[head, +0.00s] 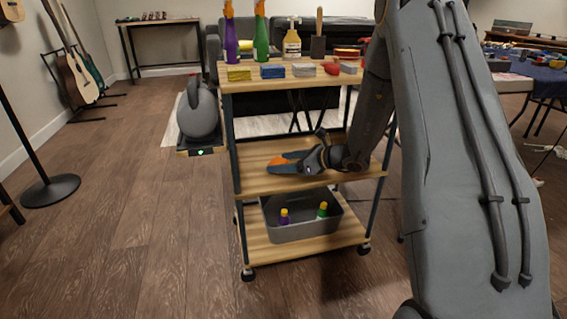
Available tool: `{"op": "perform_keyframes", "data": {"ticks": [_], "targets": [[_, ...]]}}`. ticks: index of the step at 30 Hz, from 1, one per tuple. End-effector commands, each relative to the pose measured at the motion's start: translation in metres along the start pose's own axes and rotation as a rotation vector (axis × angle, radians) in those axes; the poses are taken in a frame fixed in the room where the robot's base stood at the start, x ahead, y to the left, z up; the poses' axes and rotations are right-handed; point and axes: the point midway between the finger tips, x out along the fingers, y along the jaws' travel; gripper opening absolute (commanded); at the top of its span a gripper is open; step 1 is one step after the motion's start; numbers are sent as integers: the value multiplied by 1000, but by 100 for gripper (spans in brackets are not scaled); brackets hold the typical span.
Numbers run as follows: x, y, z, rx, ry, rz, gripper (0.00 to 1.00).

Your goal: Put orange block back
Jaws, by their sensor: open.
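A wooden cart (255,182) with three shelves stands in front of me. My gripper (290,163) reaches in from the right, low over its middle shelf, pointing left. Its jaws are open. An orange patch (279,159) shows at the dark fingertips; I cannot tell whether it is the orange block or part of the fingers. On the top shelf, a small row holds a yellow block (238,73), a blue block (273,71), a grey block (304,70), a red-orange block (331,68) and a grey-red block (349,67).
Spray bottles (262,38), a pump bottle (292,43) and a brush (318,43) stand behind the blocks. A grey bin (305,221) with small bottles sits on the bottom shelf.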

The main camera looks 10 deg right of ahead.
Motion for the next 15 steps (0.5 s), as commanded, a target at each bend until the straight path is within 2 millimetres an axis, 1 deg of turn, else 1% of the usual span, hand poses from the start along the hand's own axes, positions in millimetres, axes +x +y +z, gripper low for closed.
{"op": "perform_keyframes", "data": {"ticks": [2,5,15], "targets": [[-4,0,2,0,0,-1,65],[-16,0,3,1,1,-2,65],[-86,-1,4,1,0,-3,65]]}}
